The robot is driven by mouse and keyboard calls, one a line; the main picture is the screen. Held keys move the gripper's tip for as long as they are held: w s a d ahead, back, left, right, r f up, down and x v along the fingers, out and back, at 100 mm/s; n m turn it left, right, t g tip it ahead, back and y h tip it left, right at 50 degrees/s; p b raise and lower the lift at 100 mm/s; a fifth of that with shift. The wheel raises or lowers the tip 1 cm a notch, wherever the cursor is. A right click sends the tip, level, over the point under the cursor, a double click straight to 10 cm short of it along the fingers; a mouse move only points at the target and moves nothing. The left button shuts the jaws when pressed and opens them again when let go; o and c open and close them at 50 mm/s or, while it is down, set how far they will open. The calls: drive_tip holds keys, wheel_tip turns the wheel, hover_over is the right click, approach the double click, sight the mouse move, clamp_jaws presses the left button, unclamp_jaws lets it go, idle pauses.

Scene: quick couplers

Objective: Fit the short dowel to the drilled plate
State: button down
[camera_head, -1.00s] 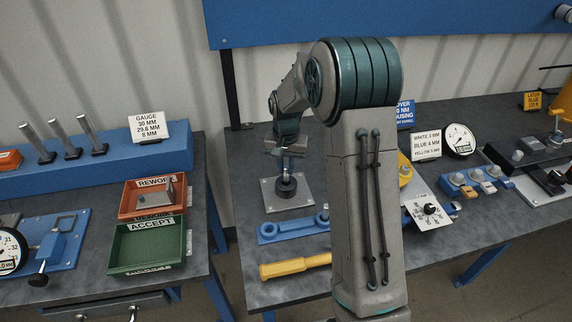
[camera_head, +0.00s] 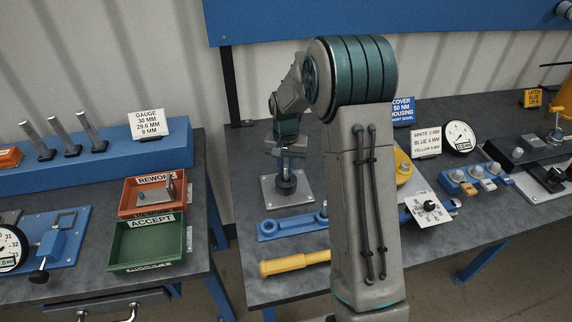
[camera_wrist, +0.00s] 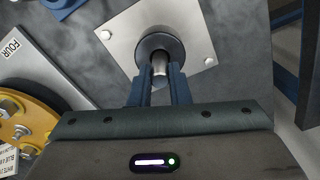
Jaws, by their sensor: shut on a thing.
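The drilled plate (camera_head: 271,193) is a light grey square with corner bolts and a dark round collar (camera_head: 287,186) at its middle. It lies on the right bench, and the plate (camera_wrist: 118,37) and collar (camera_wrist: 152,41) also show in the wrist view. My gripper (camera_head: 287,160) is above the collar, pointing down. In the wrist view my gripper (camera_wrist: 158,82) has its two blue-grey fingers shut on the short dowel (camera_wrist: 160,64), a shiny metal pin. The dowel lines up with the collar's opening. I cannot tell how deep its far end sits in it.
Red (camera_head: 124,206) and green (camera_head: 114,255) trays stand on the left bench.

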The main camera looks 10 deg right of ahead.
drive_tip(key=shift+f, duration=0.3)
drive_tip(key=c, duration=1.3)
unclamp_jaws()
wheel_tip(320, 180, up, 14)
drive_tip(key=shift+f+b, duration=0.1)
drive_tip(key=shift+b, duration=0.85)
